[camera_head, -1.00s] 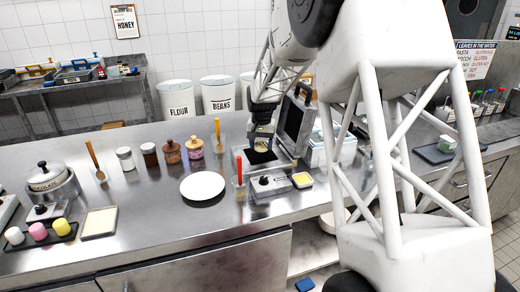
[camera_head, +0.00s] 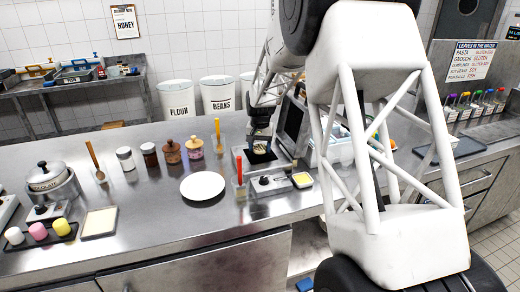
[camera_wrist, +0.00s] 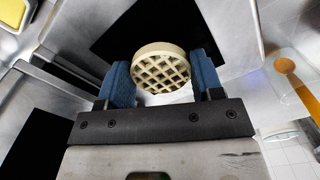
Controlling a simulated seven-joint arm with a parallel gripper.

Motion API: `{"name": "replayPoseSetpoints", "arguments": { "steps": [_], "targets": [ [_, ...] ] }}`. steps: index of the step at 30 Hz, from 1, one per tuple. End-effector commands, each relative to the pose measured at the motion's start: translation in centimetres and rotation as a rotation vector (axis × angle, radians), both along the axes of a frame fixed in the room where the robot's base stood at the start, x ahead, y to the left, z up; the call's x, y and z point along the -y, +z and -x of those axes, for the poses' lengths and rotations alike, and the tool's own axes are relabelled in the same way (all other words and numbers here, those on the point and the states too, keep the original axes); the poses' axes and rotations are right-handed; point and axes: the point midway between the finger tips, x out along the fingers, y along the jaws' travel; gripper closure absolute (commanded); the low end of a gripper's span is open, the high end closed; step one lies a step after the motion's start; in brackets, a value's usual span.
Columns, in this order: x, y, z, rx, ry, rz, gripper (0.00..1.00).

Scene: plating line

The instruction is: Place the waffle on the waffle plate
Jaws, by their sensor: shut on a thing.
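The waffle (camera_wrist: 160,68), round and pale tan with a square grid, sits between the two blue fingers of my gripper (camera_wrist: 165,82) in the wrist view. The gripper is shut on it. In the head view my gripper (camera_head: 260,141) is over the open waffle iron (camera_head: 242,164), close to its dark lower plate; the waffle is too small to make out clearly there. Whether it touches the iron cannot be told. The round white plate (camera_head: 202,186) lies empty on the counter, left of the iron.
The iron's raised lid (camera_head: 292,124) stands right of my gripper. Several jars (camera_head: 172,151) line the counter behind the plate.

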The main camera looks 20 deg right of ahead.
Motion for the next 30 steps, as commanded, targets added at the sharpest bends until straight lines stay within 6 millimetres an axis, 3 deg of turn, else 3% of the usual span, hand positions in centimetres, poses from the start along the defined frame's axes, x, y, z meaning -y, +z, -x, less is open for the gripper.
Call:
{"name": "replayPoseSetpoints", "arguments": {
  "steps": [4, 17, 18, 22, 30],
  "targets": [
    [0.0, -0.96, -0.02, 0.001, 0.0, 0.0, 0.49],
    [0.0, -1.26, 0.0, 0.001, 0.0, 0.0, 0.49],
    [0.0, -1.27, -0.01, 0.001, 0.0, 0.0, 0.37],
    [0.0, -1.25, 0.0, 0.001, 0.0, 0.0, 0.17],
    [0.0, -1.24, 0.0, 0.001, 0.0, 0.0, 0.14]
  ]
}}
